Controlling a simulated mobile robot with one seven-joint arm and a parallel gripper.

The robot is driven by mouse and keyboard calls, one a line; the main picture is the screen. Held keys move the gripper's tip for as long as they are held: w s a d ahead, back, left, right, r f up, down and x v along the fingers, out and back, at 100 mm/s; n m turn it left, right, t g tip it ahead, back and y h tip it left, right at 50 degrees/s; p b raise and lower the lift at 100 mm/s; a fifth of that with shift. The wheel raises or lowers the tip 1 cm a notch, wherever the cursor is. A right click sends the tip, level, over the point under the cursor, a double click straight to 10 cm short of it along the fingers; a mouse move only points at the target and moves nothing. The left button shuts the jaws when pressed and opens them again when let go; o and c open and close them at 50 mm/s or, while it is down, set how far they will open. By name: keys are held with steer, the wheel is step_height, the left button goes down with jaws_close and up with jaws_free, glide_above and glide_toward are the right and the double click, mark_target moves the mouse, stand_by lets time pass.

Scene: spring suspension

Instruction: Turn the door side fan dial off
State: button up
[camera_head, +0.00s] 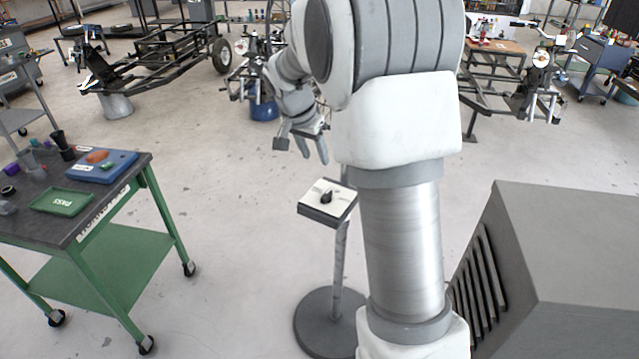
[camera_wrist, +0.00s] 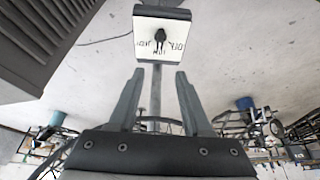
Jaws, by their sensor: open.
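The fan dial is a black knob (camera_head: 327,197) on a white-faced control box (camera_head: 342,207) atop a thin post with a round base. In the wrist view the knob (camera_wrist: 160,36) sits at the middle of the white plate (camera_wrist: 145,50), with small dark lettering around it that is too small to read surely. My gripper (camera_head: 302,147) is open and empty, above and behind the box in the head view. In the wrist view its two fingers (camera_wrist: 157,78) point towards the box, apart from the knob, which lies beyond the fingertips and roughly midway between them.
A grey slatted cabinet (camera_head: 560,270) stands close on the right of the post. A green cart (camera_head: 110,270) with a green tray (camera_head: 62,202) and a blue tray (camera_head: 103,168) is at the left. Vehicle frames stand behind. Floor between cart and post is clear.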

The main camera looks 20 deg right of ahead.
mark_target(328, 192)
steer(key=x, duration=1.6)
steer(key=shift+f, duration=0.3)
jaws_close()
